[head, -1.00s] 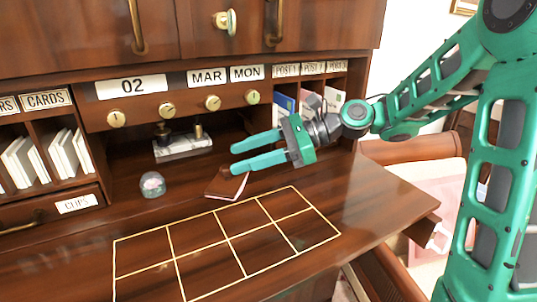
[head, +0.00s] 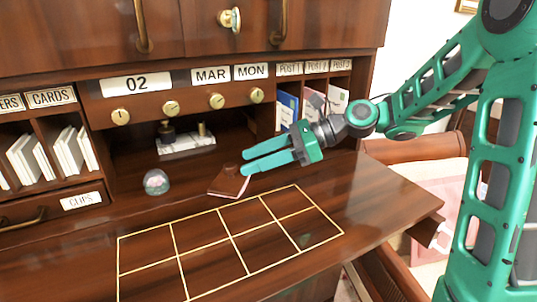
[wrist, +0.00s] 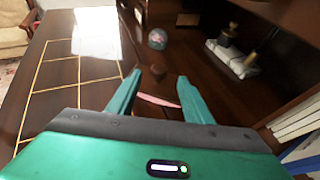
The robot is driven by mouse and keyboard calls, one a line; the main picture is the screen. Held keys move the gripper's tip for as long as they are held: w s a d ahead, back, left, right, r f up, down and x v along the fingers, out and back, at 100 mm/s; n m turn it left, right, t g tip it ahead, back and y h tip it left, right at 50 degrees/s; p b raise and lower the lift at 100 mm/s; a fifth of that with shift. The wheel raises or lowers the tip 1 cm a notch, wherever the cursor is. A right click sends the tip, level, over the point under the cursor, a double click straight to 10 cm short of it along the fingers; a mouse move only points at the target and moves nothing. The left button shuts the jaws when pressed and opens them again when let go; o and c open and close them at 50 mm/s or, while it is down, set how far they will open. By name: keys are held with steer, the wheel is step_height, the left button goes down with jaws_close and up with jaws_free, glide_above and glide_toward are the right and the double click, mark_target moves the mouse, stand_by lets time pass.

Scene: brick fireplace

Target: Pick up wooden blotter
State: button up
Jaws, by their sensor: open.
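The wooden blotter (head: 228,184) is a small dark brown block with a knob on top and a pale lower edge. It rests on the desktop, behind the gold-lined grid. My gripper (head: 244,163) is open and empty, above and just right of the blotter in the head view, with its fingers pointing left. In the wrist view, the blotter (wrist: 155,87) shows between the open fingertips of my gripper (wrist: 159,77), with its knob upward and a pinkish edge toward me. I see no contact.
A glass ball (head: 156,182) stands left of the blotter. A pen stand (head: 186,146) with a pale base sits in the alcove behind. Post slots (head: 315,100) with booklets are behind my gripper. The gridded desktop (head: 230,240) in front is clear.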

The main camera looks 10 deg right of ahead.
mark_target(231, 169)
steer(key=x, duration=0.6)
steer(key=shift+a, duration=0.2)
steer(key=shift+w, duration=0.1)
jaws_close()
